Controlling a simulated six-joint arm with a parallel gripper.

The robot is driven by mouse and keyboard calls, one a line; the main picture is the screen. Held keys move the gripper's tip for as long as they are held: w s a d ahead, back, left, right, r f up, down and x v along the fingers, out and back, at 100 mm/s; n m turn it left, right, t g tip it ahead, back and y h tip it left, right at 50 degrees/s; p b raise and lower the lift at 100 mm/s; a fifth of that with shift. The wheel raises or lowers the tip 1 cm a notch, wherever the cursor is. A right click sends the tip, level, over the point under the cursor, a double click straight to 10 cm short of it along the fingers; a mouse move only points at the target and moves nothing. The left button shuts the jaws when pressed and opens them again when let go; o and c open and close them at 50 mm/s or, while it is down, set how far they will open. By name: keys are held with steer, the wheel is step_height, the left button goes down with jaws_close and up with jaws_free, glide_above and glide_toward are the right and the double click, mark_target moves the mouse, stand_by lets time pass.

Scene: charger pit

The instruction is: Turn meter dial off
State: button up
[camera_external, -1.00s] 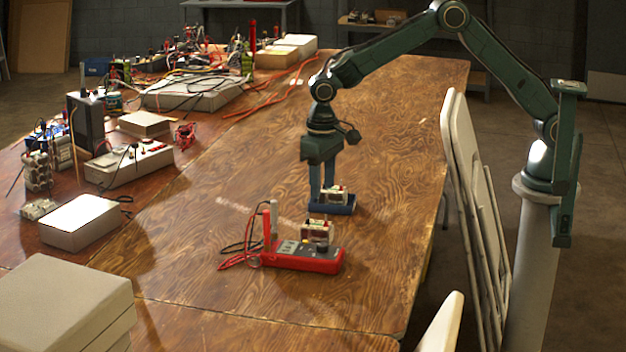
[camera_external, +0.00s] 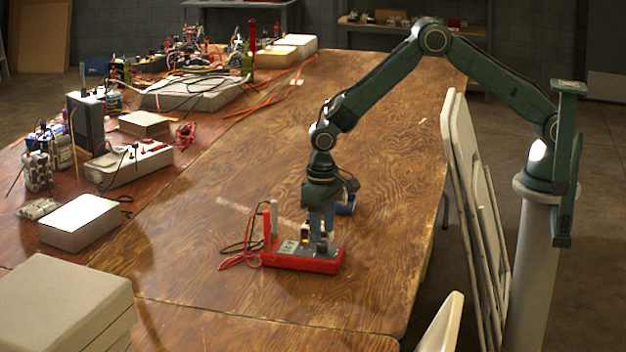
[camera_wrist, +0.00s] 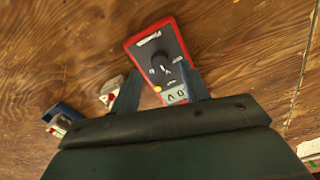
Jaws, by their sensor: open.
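The red meter (camera_external: 290,258) lies on the wooden table in the external view, with red and white probes standing at its left. My gripper (camera_external: 321,238) points down over the right part of the meter. In the wrist view my open gripper (camera_wrist: 161,72) has its fingers on either side of the dial. I cannot tell whether they touch it.
A blue tray (camera_external: 347,207) sits behind the gripper, partly hidden. The wrist view shows the tray (camera_wrist: 62,112) and a small pale block (camera_wrist: 110,92) near the left finger. Leads (camera_external: 238,252) lie left of the meter. The table's right side is clear.

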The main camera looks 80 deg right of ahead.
mark_target(322, 244)
steer(key=shift+f, duration=1.6)
jaws_close()
